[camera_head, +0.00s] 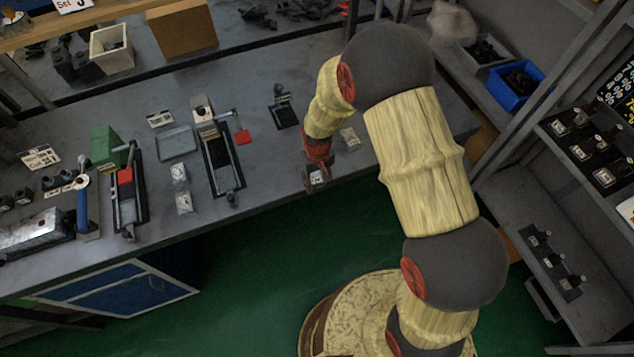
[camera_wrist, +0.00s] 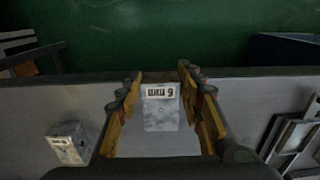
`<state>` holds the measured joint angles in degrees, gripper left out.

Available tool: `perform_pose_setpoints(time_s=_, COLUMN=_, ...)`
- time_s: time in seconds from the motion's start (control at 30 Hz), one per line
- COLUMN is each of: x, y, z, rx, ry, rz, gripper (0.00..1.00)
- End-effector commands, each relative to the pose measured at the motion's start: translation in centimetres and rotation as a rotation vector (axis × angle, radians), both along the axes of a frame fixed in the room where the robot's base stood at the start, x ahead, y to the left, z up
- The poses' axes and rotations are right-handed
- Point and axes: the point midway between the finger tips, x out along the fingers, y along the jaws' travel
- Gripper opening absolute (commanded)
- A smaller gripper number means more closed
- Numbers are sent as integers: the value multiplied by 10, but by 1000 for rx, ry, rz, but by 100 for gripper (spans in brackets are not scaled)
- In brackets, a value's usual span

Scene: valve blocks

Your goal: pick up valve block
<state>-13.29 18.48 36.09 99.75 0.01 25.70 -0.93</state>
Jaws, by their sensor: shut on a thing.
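A light grey valve block (camera_wrist: 161,118) with a white printed label is between the fingers of my gripper (camera_wrist: 161,88) in the wrist view. My gripper is shut on it. In the head view my gripper (camera_head: 316,182) is at the front edge of the workbench, with the block's labelled face (camera_head: 317,177) showing at its tip. I cannot tell whether the block touches the bench. Another valve block (camera_head: 349,138) lies on the bench to the right of my gripper; a similar block (camera_wrist: 68,145) shows at the left of the wrist view.
Two more small blocks (camera_head: 179,174) (camera_head: 184,203) lie to the left on the grey bench (camera_head: 270,175). A black stand (camera_head: 283,115) is behind my gripper. A shelf with dark parts (camera_head: 590,150) is at right.

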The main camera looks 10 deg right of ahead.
Motion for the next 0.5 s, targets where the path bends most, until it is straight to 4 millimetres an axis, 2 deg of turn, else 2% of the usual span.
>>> perform_pose_setpoints(time_s=0.43, x=1, y=0, z=1, rx=0, ry=-2, rz=-1, gripper=0)
perform_pose_setpoints(time_s=0.47, x=1, y=0, z=1, rx=0, ry=-2, rz=-1, gripper=39)
perform_pose_setpoints(time_s=0.5, x=1, y=0, z=0, rx=0, ry=-2, rz=-1, gripper=41)
